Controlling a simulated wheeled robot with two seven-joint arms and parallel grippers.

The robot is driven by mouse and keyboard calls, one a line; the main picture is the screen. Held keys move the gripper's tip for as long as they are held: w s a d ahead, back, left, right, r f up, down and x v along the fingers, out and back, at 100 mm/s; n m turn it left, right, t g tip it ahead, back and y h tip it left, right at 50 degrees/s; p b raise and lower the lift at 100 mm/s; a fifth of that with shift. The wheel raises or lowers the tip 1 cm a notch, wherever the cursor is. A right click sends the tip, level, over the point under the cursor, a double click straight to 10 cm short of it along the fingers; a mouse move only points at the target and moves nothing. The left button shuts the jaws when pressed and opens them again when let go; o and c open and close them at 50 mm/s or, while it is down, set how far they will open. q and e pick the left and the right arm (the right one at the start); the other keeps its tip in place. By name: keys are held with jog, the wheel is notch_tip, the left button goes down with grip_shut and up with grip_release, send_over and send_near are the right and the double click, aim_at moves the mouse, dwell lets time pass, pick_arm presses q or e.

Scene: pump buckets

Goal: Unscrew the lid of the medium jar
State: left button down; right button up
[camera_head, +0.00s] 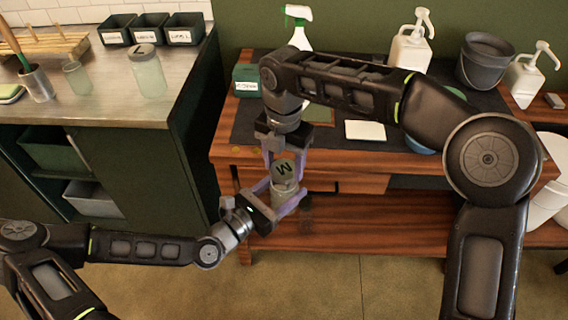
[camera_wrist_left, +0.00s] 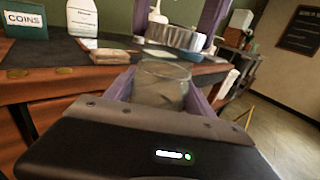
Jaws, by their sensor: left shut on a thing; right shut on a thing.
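The medium jar (camera_head: 287,192) is a small clear glass jar held upright in front of the wooden table. Its grey lid (camera_head: 283,169) is marked M. My left gripper (camera_head: 281,196) is shut on the jar's body, with purple fingers on either side. My right gripper (camera_head: 285,161) comes down from above and is shut on the lid. In the left wrist view the jar's glass (camera_wrist_left: 162,84) sits between my left fingers. The ridged lid (camera_wrist_left: 175,38) is above it, and the glass rim shows under the lid.
The wooden table (camera_head: 228,150) holds a green coins box (camera_head: 246,86), spray and pump bottles and a dark bucket (camera_head: 485,62). The steel counter (camera_head: 100,108) at left carries a large L jar (camera_head: 148,80), a small jar (camera_head: 77,82) and black bins. Open floor lies in front.

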jog(key=shift+r, duration=0.15)
jog(key=shift+r, duration=1.9)
